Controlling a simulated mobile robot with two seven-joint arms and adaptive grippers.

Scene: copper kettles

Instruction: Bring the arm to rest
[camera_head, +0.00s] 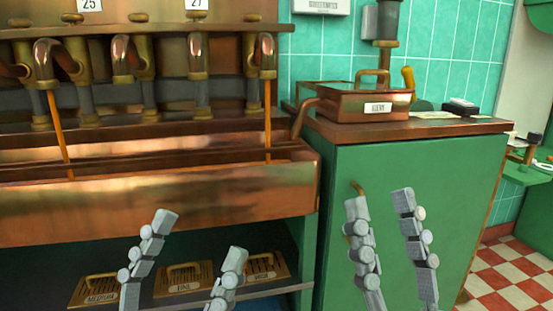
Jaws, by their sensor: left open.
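My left gripper (198,236) is at the lower middle-left, in front of the copper trough and the shelf below it. Its two grey fingers are spread apart with nothing between them. My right gripper (379,200) stands in front of the green cabinet (450,185). Its two fingers point up, with a narrower gap and nothing seen between them. The cabinet's brass handle (358,188) shows just behind the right gripper's left finger; I cannot tell whether they touch. The wrists of both grippers are below the picture.
The copper trough (230,195) spans the left under several taps (122,58); two thin orange streams fall into it. Labelled brass plates (183,281) lie on the shelf below. A labelled copper box (355,103) stands on the cabinet top. Checkered floor (510,270) shows at right.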

